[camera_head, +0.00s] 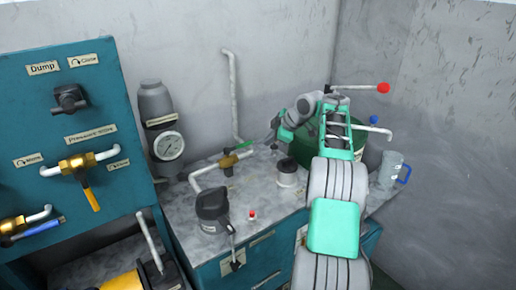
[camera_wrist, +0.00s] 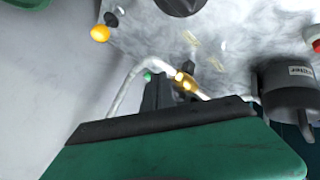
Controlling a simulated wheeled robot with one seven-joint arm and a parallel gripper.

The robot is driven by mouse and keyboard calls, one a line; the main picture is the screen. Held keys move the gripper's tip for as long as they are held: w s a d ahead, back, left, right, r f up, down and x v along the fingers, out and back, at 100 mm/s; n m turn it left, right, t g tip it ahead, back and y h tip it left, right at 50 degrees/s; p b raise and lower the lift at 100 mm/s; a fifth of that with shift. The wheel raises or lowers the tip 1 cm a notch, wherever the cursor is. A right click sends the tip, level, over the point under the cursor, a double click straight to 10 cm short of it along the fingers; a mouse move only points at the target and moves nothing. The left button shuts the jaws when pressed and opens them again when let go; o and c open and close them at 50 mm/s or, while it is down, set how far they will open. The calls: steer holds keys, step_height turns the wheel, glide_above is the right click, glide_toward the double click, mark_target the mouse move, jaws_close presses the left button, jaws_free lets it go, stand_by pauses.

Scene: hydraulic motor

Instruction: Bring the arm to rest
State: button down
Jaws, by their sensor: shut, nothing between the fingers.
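My arm reaches up from the bottom right of the head view and bends left over the bench. My green and dark gripper (camera_wrist: 158,88) points down at the bench in the wrist view. Its dark fingers are together with nothing between them. The wrist view shows a brass valve (camera_wrist: 185,80) on a white pipe (camera_wrist: 128,84) just past the fingers; I cannot tell the exact gap. In the head view this brass valve (camera_head: 228,160) sits left of my gripper end, whose fingertips are hard to make out there.
A grey cylinder with a gauge (camera_head: 168,146) stands at the bench's back left. A blue panel (camera_head: 40,130) with valves is at the left. A dark pump-like unit (camera_head: 212,207), a white jar (camera_head: 287,173), a green bucket (camera_head: 304,146) and a grey mug (camera_head: 390,167) crowd the bench.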

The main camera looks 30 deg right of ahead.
steer(key=shift+s+d+r, duration=0.4)
steer(key=shift+r, duration=0.15)
steer(key=shift+s+d+r, duration=0.35)
steer(key=shift+r, duration=0.2)
steer(key=s+a+r+m+g, duration=0.1)
steer(key=s+a+r+m, duration=0.15)
steer(key=a, duration=0.85)
steer(key=s+a+r+m+g, duration=0.1)
steer(key=s+a+r+m, duration=0.2)
steer(key=a, duration=0.7)
steer(key=s+a+f+m, duration=0.2)
steer(key=s+a+f, duration=0.1)
steer(key=s, duration=0.6)
steer(key=s+a+f+m+g+h, duration=0.1)
steer(key=s+a+f, duration=0.3)
steer(key=s, duration=0.5)
steer(key=s+a+f+m+g+h, duration=0.1)
steer(key=s+a+f+m, duration=0.2)
steer(key=s, duration=0.6)
step_height(320, 180, down, 3)
steer(key=shift+a+r, duration=0.1)
steer(key=shift+a, duration=0.3)
steer(key=shift+s+m, duration=0.1)
steer(key=shift+m, duration=0.15)
